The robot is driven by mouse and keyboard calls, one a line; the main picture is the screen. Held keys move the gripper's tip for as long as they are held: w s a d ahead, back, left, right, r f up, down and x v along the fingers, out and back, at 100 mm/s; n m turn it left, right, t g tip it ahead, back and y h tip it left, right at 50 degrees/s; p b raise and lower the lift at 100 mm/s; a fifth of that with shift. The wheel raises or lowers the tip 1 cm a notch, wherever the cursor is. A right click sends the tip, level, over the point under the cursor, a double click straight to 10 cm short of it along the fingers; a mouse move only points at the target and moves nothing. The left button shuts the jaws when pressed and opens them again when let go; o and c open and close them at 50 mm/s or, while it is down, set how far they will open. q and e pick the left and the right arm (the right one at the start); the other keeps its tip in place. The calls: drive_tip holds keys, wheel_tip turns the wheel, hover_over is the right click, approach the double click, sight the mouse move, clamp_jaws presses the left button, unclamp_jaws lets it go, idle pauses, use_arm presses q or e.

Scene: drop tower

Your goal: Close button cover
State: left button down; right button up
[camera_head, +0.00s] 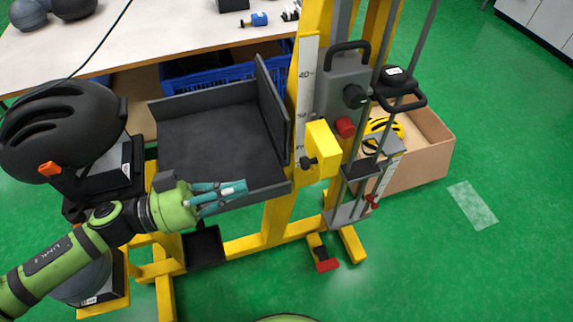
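A red round button (345,127) shows uncovered on the grey control panel (340,90) of the yellow drop tower. A yellow box-shaped part (322,142) sits just left of and below the button, with a small black knob at its lower left. I cannot tell for sure whether this is the button cover. My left gripper (240,188) has teal fingers that come together at the tips, and it looks shut and empty. It is in front of the dark tray's front edge, left of and below the yellow part. My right gripper is not in view.
The dark grey tray (214,135) has a raised side panel between my gripper and the button. A black helmet (62,125) is at the left. A cardboard box (425,150) with a yellow helmet stands behind right.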

sight(303, 169)
use_arm(q)
drive_tip(key=p+x, duration=0.3)
drive_tip(key=x, duration=0.6)
drive_tip(key=shift+w+d+r, duration=0.1)
drive_tip(key=shift+w, duration=0.1)
drive_tip(key=shift+w+d, duration=0.1)
drive_tip(key=shift+d, duration=0.2)
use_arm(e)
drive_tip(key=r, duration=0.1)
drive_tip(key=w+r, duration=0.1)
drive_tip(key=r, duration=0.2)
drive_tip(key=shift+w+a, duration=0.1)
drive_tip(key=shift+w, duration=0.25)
